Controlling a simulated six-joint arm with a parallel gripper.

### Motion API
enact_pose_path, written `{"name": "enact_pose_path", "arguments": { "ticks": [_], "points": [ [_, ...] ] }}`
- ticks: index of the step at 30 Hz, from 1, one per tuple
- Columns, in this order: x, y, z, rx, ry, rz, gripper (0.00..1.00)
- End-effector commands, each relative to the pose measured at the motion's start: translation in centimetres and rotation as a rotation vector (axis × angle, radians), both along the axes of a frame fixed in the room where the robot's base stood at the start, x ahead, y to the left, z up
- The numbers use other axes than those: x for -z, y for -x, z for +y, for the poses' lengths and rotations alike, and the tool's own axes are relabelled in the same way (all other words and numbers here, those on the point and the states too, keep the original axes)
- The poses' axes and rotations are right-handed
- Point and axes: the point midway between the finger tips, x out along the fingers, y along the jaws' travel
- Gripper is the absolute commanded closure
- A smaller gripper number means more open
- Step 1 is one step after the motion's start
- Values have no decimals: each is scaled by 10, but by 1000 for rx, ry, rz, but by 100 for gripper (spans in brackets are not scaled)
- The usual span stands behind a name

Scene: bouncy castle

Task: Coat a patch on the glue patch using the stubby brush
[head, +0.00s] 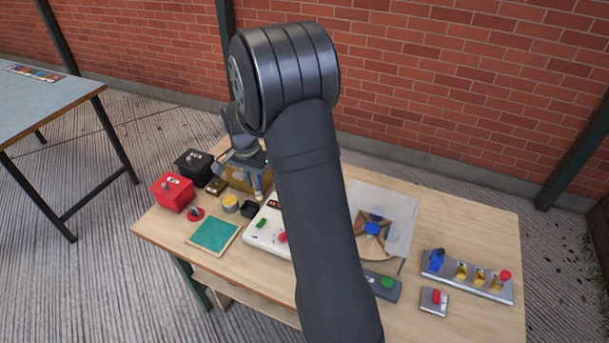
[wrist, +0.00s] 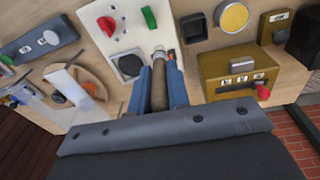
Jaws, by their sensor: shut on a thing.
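My gripper (wrist: 159,65) is shut on a brown cylindrical handle (wrist: 158,88), which looks like the stubby brush. The handle lies between the two blue-grey fingers, and its bristle end cannot be made out. In the head view my gripper (head: 258,192) is above the back left of the table, near the gold box. A flat teal square in a light wooden frame, likely the glue patch (head: 214,235), lies at the table's front left, apart from the gripper. It is not in the wrist view.
A yellow-topped round tin (head: 230,203) and a small black holder (head: 249,209) stand between gripper and patch. A white control panel (head: 262,232) is right of them. Red (head: 173,192) and black (head: 193,165) boxes stand at left. My arm hides the table's middle.

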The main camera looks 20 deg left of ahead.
Motion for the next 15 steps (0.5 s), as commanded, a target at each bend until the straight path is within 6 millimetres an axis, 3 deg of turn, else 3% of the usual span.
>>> {"name": "enact_pose_path", "arguments": {
  "ticks": [1,6,10,15],
  "points": [
    [-1,18,20,-10,-12,8,100],
    [-3,61,61,-13,-41,29,100],
    [-4,82,78,-13,-53,38,100],
    [-2,90,84,-13,-57,43,100]
  ]
}}
